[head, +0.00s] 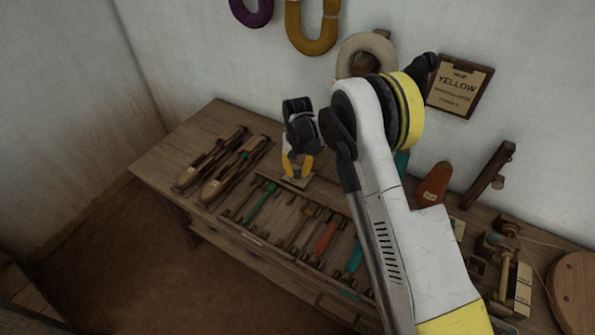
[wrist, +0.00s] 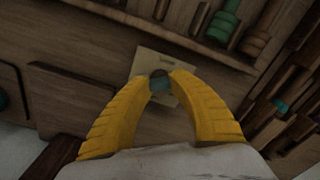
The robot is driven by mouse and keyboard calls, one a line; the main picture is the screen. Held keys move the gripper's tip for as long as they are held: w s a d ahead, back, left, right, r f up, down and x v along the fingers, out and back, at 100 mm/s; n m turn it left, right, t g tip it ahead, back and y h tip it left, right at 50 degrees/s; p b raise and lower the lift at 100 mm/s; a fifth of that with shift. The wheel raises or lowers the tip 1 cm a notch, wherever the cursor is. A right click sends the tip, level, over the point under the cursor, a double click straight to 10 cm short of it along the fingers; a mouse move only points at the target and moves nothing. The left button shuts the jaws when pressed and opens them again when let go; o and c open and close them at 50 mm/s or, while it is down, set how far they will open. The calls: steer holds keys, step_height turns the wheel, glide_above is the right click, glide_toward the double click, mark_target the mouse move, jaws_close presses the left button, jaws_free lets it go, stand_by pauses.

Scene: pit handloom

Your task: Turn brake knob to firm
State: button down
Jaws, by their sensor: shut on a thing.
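A small dark knob (wrist: 160,73) with a bluish part below it shows between the tips of my gripper (wrist: 161,80) in the wrist view. I take it for the brake knob. My gripper's yellow fingers (head: 298,165) point down at the bench in the head view and are shut on the knob. A pale plate (wrist: 148,62) lies around and behind the knob; it also shows in the head view (head: 296,182) under the fingertips. The fingers hide most of the knob. Which way it is turned, and any mark on the plate, cannot be made out.
Two wooden shuttles (head: 215,180) lie left of the plate on the wooden bench (head: 178,150). A rack of bobbins (head: 325,236) stands in front of it. Tools and an orange cone (head: 433,186) stand at the right. A YELLOW sign (head: 459,86) hangs on the wall.

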mark_target(298, 171)
stand_by(0.3)
steer(key=c, duration=1.2)
jaws_free()
step_height(298, 171, up, 12)
